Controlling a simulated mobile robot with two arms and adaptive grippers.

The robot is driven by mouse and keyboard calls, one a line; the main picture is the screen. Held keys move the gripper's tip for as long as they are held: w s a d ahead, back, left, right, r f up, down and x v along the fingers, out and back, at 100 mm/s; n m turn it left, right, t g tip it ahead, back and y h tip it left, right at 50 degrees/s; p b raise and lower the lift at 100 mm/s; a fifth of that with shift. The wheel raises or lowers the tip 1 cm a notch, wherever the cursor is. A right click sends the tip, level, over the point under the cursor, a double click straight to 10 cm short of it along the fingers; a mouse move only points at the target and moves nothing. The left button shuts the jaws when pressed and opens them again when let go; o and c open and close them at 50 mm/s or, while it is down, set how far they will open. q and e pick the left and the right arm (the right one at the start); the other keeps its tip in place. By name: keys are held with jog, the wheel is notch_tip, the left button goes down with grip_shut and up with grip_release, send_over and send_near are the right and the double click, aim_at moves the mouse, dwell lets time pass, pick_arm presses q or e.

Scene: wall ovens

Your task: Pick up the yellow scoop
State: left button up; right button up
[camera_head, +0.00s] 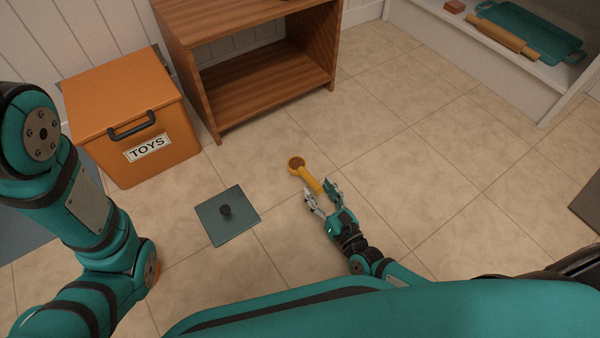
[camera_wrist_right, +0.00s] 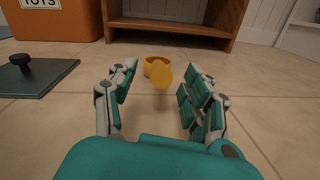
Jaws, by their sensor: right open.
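The yellow scoop (camera_head: 305,175) lies on the tiled floor in the head view, its round bowl end pointing away and its handle toward my right gripper. My right gripper (camera_head: 322,191) is open, low near the floor, with its fingers on either side of the handle's near end. In the right wrist view the scoop (camera_wrist_right: 160,74) shows ahead, between the spread fingertips of the gripper (camera_wrist_right: 155,83). Whether a finger touches it I cannot tell. My left arm shows at the left of the head view, but its gripper is not in view.
A dark square plate with a knob (camera_head: 228,225) lies on the floor left of the scoop. An orange toy box (camera_head: 130,120) and a wooden shelf unit (camera_head: 255,85) stand behind. A white shelf at upper right holds a teal tray (camera_head: 525,30) and rolling pin (camera_head: 500,36).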

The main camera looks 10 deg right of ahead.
aim_at(308, 175)
jog(key=b+x, duration=0.2)
jog(key=x, duration=0.2)
jog(key=shift+f, duration=0.1)
jog(key=shift+w, duration=0.4)
grip_shut()
